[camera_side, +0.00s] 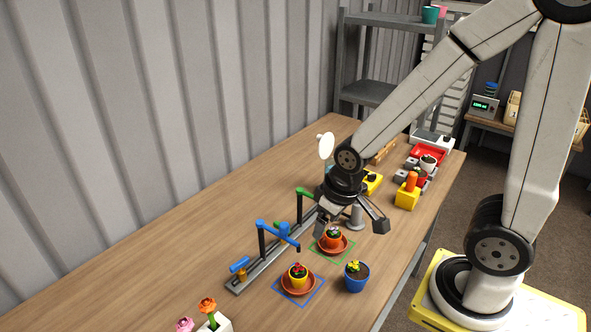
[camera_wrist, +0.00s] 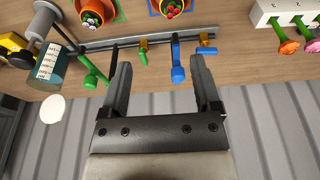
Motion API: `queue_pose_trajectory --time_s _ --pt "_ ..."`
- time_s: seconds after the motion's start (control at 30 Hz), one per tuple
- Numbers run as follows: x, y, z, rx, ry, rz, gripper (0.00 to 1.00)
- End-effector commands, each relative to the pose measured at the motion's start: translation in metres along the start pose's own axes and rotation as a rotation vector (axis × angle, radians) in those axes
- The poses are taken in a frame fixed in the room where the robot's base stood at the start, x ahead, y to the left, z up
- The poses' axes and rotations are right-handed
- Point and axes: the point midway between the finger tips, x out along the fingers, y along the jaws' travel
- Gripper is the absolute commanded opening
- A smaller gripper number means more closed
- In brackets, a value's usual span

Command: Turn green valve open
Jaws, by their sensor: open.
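The green valve (camera_wrist: 143,50) has a small green handle on a brass body, set on a grey rail (camera_wrist: 150,37). It lies between my open fingers in the wrist view, apart from both. In the side view only a bit of green shows behind the blue tap, so how far it is turned is unclear. My gripper (camera_wrist: 160,66) is open and empty; in the side view my gripper (camera_side: 351,224) hangs near the rail's far end, tilted. The green tap (camera_wrist: 93,73) stands left of my fingers, its arm also seen in the side view (camera_side: 305,192).
A blue tap (camera_side: 278,230) and blue valve (camera_side: 240,264) share the rail. Potted flowers stand in saucers (camera_side: 297,288) on blue and green outlined squares. A blue pot (camera_side: 356,277) stands nearby. A white lamp-like disc (camera_side: 326,146) rises behind.

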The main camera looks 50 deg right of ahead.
Motion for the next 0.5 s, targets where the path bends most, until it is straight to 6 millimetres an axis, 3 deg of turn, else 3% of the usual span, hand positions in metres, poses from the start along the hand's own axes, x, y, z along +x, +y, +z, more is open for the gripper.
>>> queue_pose_trajectory --time_s 0.07,0.27,0.5 --pt "0.000 0.000 -0.002 0.000 -0.003 0.000 0.56" --pt "0.004 0.002 -0.017 -0.001 -0.036 0.002 0.56" --pt "0.017 0.009 -0.057 -0.003 -0.131 0.007 0.56"
